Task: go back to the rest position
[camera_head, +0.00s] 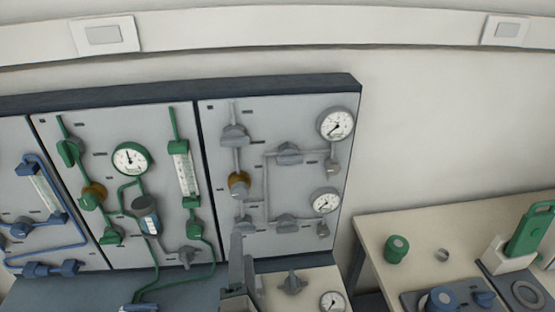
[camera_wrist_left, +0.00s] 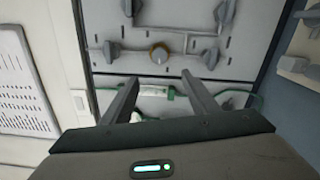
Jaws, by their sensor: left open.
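My left gripper (camera_head: 242,250) shows at the bottom middle of the head view, in front of the grey panel (camera_head: 222,170). In the left wrist view the same gripper (camera_wrist_left: 160,79) has its two dark fingers spread apart with nothing between them. The fingers appear apart from the panel, though the exact gap is hard to tell. My right gripper is in neither view.
Panels with green piping (camera_head: 130,220) and blue piping (camera_head: 40,235) stand at the left. A light bench (camera_head: 410,225) at the right holds a green-topped jar (camera_head: 396,249) and a green device (camera_head: 529,230). Bare wall lies between panels and bench top.

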